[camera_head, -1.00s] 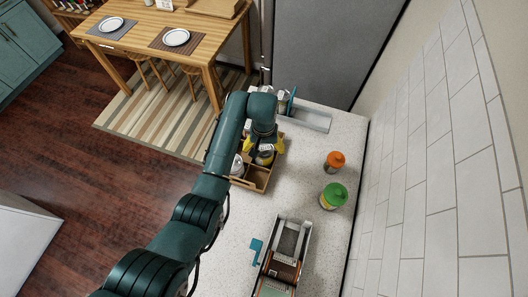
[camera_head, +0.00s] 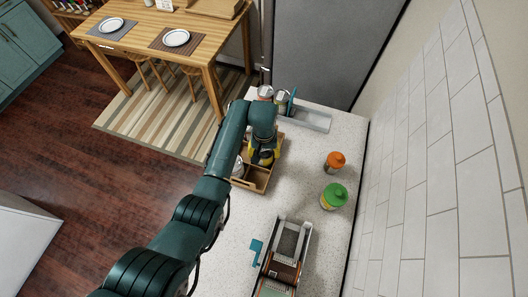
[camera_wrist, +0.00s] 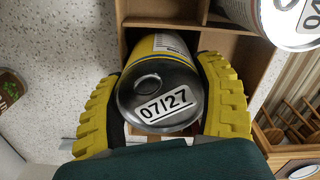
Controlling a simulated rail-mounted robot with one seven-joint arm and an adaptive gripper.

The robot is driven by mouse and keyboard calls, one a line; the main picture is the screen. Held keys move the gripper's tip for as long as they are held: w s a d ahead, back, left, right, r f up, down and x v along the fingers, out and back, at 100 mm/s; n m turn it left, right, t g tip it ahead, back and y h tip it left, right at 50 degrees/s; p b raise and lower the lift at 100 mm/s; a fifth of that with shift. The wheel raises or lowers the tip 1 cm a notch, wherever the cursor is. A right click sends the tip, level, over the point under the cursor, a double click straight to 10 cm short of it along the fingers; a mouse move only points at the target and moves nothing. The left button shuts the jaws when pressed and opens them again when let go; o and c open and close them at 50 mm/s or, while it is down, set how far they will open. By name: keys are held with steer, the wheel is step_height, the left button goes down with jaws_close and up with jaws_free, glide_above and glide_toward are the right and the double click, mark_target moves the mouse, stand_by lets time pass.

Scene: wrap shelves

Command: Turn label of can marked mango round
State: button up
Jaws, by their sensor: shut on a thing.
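A can (camera_wrist: 160,95) with a yellow and white label and a "07/27" sticker on its metal end is between the yellow fingers of my gripper (camera_wrist: 165,108) in the wrist view. My gripper is shut on its sides. The can is in or just over a compartment of the wooden crate (camera_wrist: 250,55); how deep it sits is hard to tell. No mango marking is readable. In the head view my arm covers most of the can above the crate (camera_head: 247,186). A second can (camera_wrist: 288,18) with a date sticker is at the wrist view's upper right.
An orange-topped jar (camera_head: 335,161) and a green-topped jar (camera_head: 334,195) stand right of the crate on the speckled counter (camera_head: 300,170). A grey tray (camera_head: 312,119) lies behind, and a long rack (camera_head: 287,250) stands in front.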

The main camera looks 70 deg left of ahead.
steer(key=n+p, duration=0.1)
steer(key=n, duration=0.5)
steer(key=shift+w+r+p, duration=0.1)
steer(key=shift+w+p, duration=0.05)
steer(key=shift+p, duration=0.2)
steer(key=n, duration=0.5)
steer(key=shift+p, duration=0.3)
steer(key=o, duration=1.3)
steer(key=shift+c, duration=0.2)
step_height(320, 180, up, 12)
steer(key=shift+f, duration=0.1)
step_height(320, 180, down, 12)
steer(key=shift+f, duration=0.15)
steer(key=m+b, duration=0.1)
steer(key=m, duration=0.4)
steer(key=shift+m, duration=0.3)
